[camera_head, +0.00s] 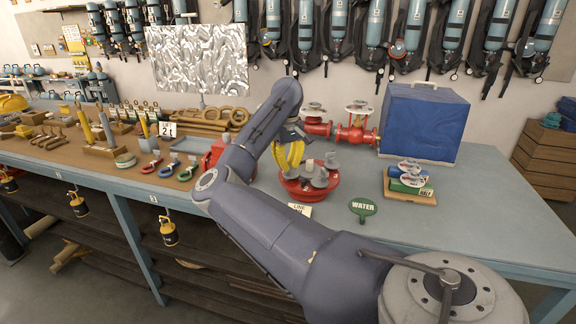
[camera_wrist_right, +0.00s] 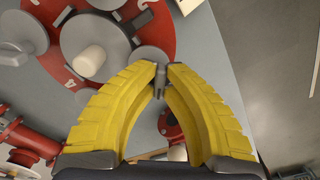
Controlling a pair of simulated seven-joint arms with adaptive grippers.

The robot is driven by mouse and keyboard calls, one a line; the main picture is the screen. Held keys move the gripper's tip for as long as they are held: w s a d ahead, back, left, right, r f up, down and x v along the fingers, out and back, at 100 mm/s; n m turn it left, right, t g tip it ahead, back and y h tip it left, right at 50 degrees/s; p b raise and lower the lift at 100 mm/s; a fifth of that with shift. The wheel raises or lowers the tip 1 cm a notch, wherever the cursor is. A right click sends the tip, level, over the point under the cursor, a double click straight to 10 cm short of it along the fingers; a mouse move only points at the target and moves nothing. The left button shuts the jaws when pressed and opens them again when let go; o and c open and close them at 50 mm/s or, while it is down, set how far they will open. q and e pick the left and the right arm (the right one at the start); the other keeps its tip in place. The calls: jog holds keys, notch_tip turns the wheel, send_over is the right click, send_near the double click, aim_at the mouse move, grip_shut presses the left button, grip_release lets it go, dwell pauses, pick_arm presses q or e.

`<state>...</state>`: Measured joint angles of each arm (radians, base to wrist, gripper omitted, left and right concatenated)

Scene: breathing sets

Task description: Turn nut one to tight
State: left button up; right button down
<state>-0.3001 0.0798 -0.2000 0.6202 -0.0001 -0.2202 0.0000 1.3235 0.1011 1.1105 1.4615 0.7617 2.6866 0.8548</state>
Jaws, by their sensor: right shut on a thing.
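A red round flange (camera_head: 303,188) with grey parts on top stands on the workbench, partly hidden by my right arm. It also shows in the right wrist view (camera_wrist_right: 165,12), with a large grey disc, a pale peg and white numerals. My right gripper (camera_head: 289,155) has yellow fingers and is over the flange's back left side. In the right wrist view, its fingertips (camera_wrist_right: 160,75) are closed on a small grey metal piece, which looks like a nut (camera_wrist_right: 158,84). I cannot read which number belongs to it. My left gripper is not in view.
A red valve pipe (camera_head: 355,134) stands behind the flange. A blue covered box (camera_head: 424,122) is at the back right. A wooden tray (camera_head: 408,196) with coloured cylinders and a green WATER sign (camera_head: 363,207) are to the right. Tools crowd the bench's left.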

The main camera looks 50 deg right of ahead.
jog(key=shift+m, duration=0.4)
jog(key=c, duration=1.5)
grip_release()
notch_tip(320, 180, up, 12)
jog(key=shift+s, duration=0.1)
